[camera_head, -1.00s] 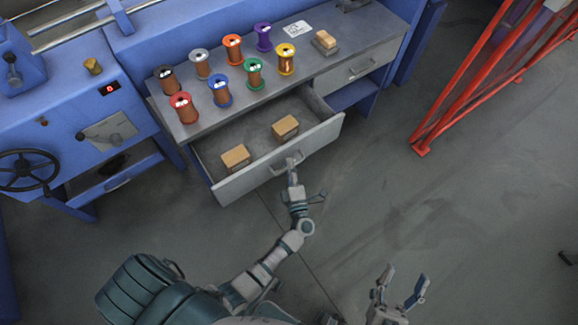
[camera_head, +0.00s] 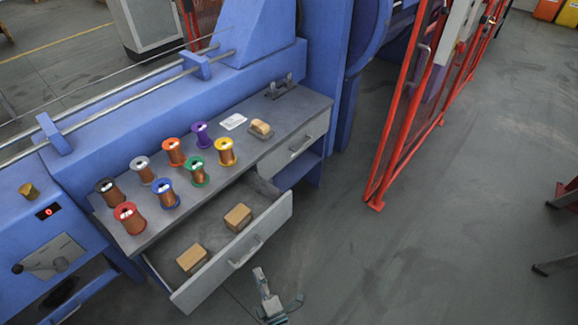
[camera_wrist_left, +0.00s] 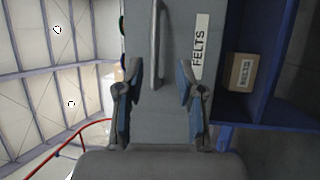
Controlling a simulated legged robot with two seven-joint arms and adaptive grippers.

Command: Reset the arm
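My left gripper (camera_head: 278,288) is at the bottom edge of the head view, with its fingers spread and nothing between them. It is just in front of the open drawer (camera_head: 271,222), apart from the drawer's handle (camera_head: 246,254). In the left wrist view, the same gripper (camera_wrist_left: 157,100) shows two separated fingers. Behind them is a grey front with a bar handle (camera_wrist_left: 154,45) and a label (camera_wrist_left: 199,42) reading FELTS. Most of my left arm is below the head view's edge. My right gripper is out of view.
Two cardboard boxes (camera_head: 191,258) (camera_head: 238,216) lie in the drawer. Several coloured spools (camera_head: 130,217) stand on the grey top (camera_head: 293,104) with a small block (camera_head: 261,128). A red frame (camera_head: 399,120) stands right. The floor (camera_head: 420,240) at lower right is clear.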

